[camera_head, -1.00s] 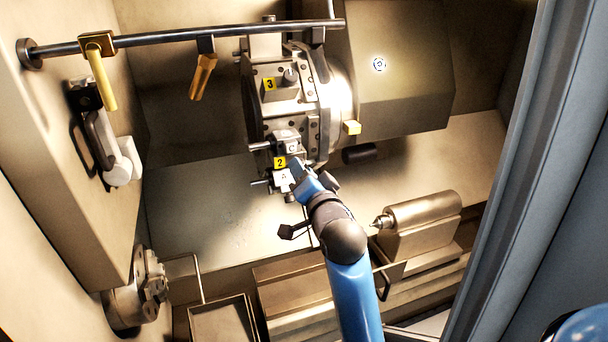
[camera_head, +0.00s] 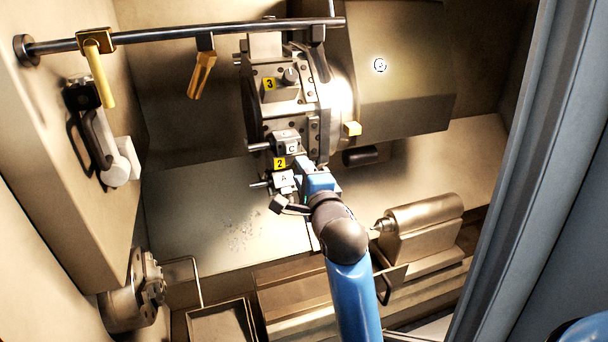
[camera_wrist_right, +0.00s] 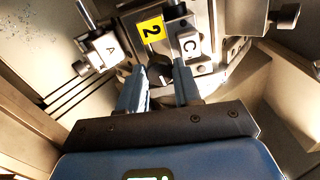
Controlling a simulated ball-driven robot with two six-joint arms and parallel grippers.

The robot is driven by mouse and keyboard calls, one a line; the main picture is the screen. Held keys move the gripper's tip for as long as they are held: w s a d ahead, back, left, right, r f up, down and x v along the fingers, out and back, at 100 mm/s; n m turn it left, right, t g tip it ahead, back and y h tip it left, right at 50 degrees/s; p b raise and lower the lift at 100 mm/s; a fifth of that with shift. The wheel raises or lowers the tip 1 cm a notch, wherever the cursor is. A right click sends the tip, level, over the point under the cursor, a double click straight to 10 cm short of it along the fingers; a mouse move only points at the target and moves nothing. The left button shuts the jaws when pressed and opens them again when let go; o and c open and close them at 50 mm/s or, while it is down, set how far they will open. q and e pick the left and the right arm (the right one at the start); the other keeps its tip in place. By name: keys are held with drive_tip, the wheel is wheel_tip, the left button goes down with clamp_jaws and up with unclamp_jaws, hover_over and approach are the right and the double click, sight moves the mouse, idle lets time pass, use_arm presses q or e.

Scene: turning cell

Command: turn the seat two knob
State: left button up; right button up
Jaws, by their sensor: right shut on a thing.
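The seat two station on the turret carries a yellow "2" plate (camera_head: 279,163); the plate also shows in the wrist view (camera_wrist_right: 150,30). White-faced blocks marked A (camera_wrist_right: 109,47) and C (camera_wrist_right: 190,45) sit on either side of it. The dark seat two knob (camera_wrist_right: 159,71) lies just below the plate in the wrist view, between my fingertips. My right gripper (camera_wrist_right: 160,80) is shut on this knob, a blue finger on each side. In the head view my right gripper (camera_head: 304,176) is at the turret's lower front and hides the knob. My left gripper is not in view.
The turret's yellow "3" plate (camera_head: 269,84) is above seat two. A steel bar (camera_head: 180,37) with hanging yellow handles crosses the top. The tailstock (camera_head: 420,228) stands right of my forearm. An open tray (camera_head: 222,307) lies at the lower left.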

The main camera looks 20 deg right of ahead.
drive_tip(key=shift+r+m, duration=0.25)
drive_tip(key=shift+m, duration=0.35)
drive_tip(key=o, duration=0.8)
drive_tip(key=shift+c, duration=0.2)
drive_tip(key=shift+o, duration=1.2)
drive_tip(key=shift+w, duration=0.1)
drive_tip(key=shift+o, duration=0.2)
drive_tip(key=shift+w+a+f, duration=0.15)
drive_tip(key=shift+f, duration=0.1)
